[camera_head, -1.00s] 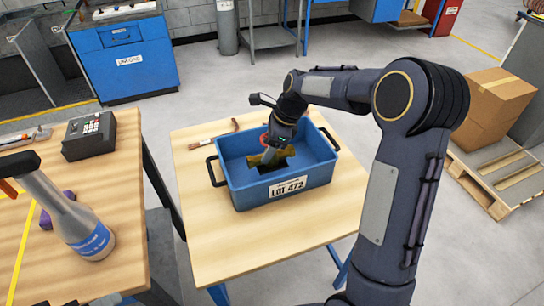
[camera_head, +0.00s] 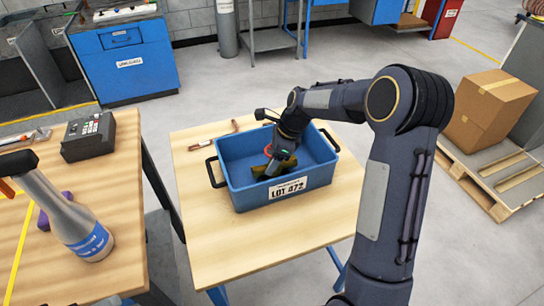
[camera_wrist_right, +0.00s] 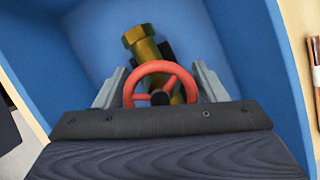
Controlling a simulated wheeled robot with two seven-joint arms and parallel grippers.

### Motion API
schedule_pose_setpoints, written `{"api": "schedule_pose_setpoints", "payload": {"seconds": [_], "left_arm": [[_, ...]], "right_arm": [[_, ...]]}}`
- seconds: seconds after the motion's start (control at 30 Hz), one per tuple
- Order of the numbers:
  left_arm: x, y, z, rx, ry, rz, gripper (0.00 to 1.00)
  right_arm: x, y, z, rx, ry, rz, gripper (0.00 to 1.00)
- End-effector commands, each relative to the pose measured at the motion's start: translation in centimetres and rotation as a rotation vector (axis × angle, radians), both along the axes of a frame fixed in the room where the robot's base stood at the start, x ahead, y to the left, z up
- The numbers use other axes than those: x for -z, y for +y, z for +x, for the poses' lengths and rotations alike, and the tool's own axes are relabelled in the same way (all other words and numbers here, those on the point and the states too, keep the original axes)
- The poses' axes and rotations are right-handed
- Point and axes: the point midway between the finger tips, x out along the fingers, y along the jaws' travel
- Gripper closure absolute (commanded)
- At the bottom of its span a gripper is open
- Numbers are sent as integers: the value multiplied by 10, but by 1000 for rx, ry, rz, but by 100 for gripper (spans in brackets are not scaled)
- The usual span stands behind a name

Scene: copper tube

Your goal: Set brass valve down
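The brass valve (camera_head: 272,171), with a red handwheel (camera_wrist_right: 160,82), is inside the blue crate (camera_head: 285,197). In the right wrist view its brass body (camera_wrist_right: 148,48) slants up and left beyond the wheel. It appears low, at or near the crate floor; contact with the floor is partly hidden. My right gripper (camera_head: 276,168) reaches down into the crate at the valve. In the wrist view its fingers (camera_wrist_right: 160,75) stand on either side of the handwheel, close to its rim; whether they press on it is unclear. My left gripper is not in view.
The crate, labelled LOT 472, stands on a wooden table (camera_head: 270,245). A copper tube piece (camera_head: 213,137) lies behind it. A second table at left holds a spray bottle (camera_head: 72,222) and a dark box (camera_head: 88,137). The table front is clear.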

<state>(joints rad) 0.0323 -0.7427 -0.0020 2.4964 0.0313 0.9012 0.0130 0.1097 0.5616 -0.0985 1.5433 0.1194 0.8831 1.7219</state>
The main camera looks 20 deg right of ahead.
Motion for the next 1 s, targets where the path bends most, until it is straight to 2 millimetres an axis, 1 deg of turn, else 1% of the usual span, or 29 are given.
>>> {"api": "schedule_pose_setpoints", "payload": {"seconds": [0.03, 0.07, 0.1, 0.33, 0.47, 0.57, 0.8, 0.9, 1.0], "left_arm": [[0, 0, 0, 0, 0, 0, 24], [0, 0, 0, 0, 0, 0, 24], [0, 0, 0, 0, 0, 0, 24], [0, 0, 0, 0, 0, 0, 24], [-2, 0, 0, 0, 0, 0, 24], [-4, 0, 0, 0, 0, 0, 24], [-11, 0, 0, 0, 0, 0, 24], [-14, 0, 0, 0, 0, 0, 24], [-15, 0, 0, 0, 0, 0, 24]], "right_arm": [[0, 0, 0, 0, 0, 0, 29], [0, 0, 0, 0, 0, 0, 25], [0, 0, 0, 0, 1, 0, 24], [-1, 0, 0, 0, 0, 0, 24], [-9, -2, 0, 2, -2, 0, 24], [-24, -7, -3, 2, -3, 0, 24], [-73, -26, -11, 2, -5, -1, 24], [-90, -32, -15, 2, -4, -1, 24], [-103, -37, -17, 1, -3, -1, 24]]}}
